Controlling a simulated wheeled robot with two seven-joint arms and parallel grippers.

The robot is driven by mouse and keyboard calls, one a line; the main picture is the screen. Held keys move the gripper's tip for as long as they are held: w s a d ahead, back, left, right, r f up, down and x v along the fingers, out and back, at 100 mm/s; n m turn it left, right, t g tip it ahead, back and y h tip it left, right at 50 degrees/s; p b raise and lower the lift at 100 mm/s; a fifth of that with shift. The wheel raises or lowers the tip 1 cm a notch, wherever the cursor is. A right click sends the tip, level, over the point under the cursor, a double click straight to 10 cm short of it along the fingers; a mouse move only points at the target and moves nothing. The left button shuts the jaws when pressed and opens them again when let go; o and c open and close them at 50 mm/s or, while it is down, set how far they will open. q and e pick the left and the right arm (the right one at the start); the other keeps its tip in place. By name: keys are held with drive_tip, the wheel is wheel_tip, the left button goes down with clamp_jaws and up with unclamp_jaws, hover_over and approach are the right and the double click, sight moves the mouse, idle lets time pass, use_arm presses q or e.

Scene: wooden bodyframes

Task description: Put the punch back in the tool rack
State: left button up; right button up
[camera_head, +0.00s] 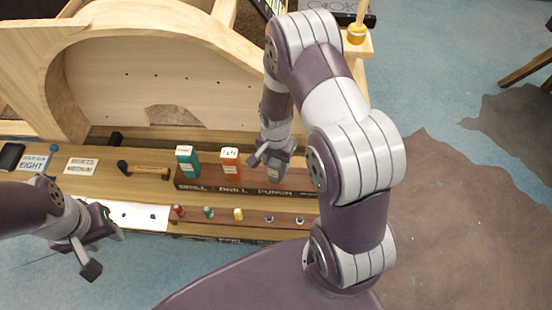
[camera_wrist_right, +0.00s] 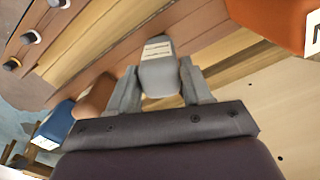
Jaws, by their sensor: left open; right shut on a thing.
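The tool rack (camera_head: 205,187) is a dark brown strip on the bench, lettered DRILL, DRILL, PUNCH. A teal drill (camera_head: 187,160) and an orange drill (camera_head: 230,162) stand in it. My right gripper (camera_head: 272,163) is at the PUNCH end, right of the orange drill. In the right wrist view it is shut on the grey punch (camera_wrist_right: 158,80), which has a white label. The punch's lower end is hidden, so I cannot tell whether it sits in its slot. My left gripper (camera_head: 98,246) is open and empty at the lower left, in front of the bench.
Small coloured pegs, including a yellow one (camera_head: 239,214), line the bench's front edge. A hammer-like tool (camera_head: 145,171) lies left of the rack. A tall wooden frame (camera_head: 150,80) with an arch rises behind. Open floor (camera_head: 470,230) is on the right.

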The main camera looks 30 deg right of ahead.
drive_tip(key=o, duration=1.3)
drive_tip(key=shift+s, duration=0.1)
drive_tip(key=shift+c, duration=0.2)
wheel_tip(320, 180, up, 13)
drive_tip(key=s+a+r+n+t, duration=0.1)
drive_tip(key=s+a+r+n, duration=0.2)
drive_tip(key=s+a+n, duration=0.2)
drive_tip(key=s+n, duration=0.3)
drive_tip(key=n, duration=0.3)
drive_tip(key=shift+s+a+r, duration=0.2)
drive_tip(key=shift+s+r, duration=0.1)
drive_tip(key=shift+s, duration=0.05)
